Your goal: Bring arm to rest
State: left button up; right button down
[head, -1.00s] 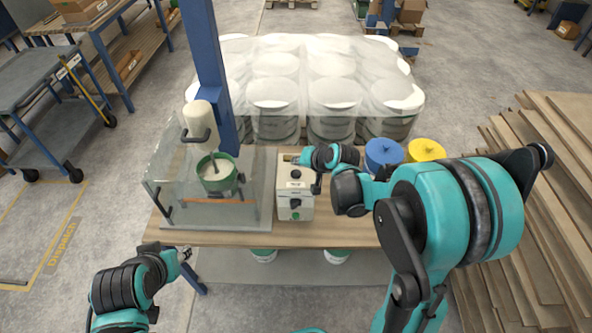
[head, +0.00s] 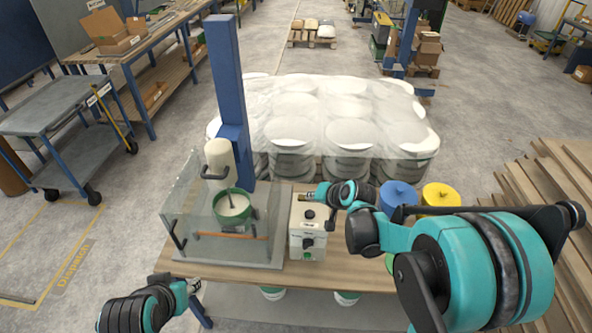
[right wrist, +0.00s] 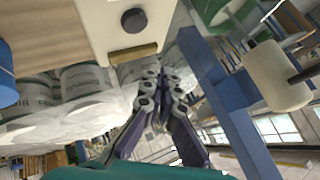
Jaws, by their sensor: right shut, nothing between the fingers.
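My right arm reaches in from the right in the head view. Its gripper (head: 303,196) is at the back edge of the white control box (head: 307,240), which has dark knobs and a green button. In the right wrist view the fingers (right wrist: 162,76) are together and empty, beside the box (right wrist: 120,25). I cannot tell if they touch it. My left gripper (head: 193,286) is at the lower left, in front of the table; its jaws are too small to read.
A clear-walled mixing station with a green pot (head: 233,206) stands left of the box on the wooden table (head: 350,268). Blue (head: 397,194) and yellow (head: 440,196) containers are behind my right arm. Wrapped buckets (head: 345,135) stand behind the table. Boards (head: 560,200) lie at the right.

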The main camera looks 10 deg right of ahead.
jog(key=s+r+n+g+h+b, duration=0.1)
jog(key=s+r+n+h+b, duration=0.1)
jog(key=s, duration=2.3)
jog(key=n+h+b, duration=0.1)
jog(key=n+b, duration=0.1)
jog(key=n, duration=0.1)
jog(key=shift+g, duration=0.3)
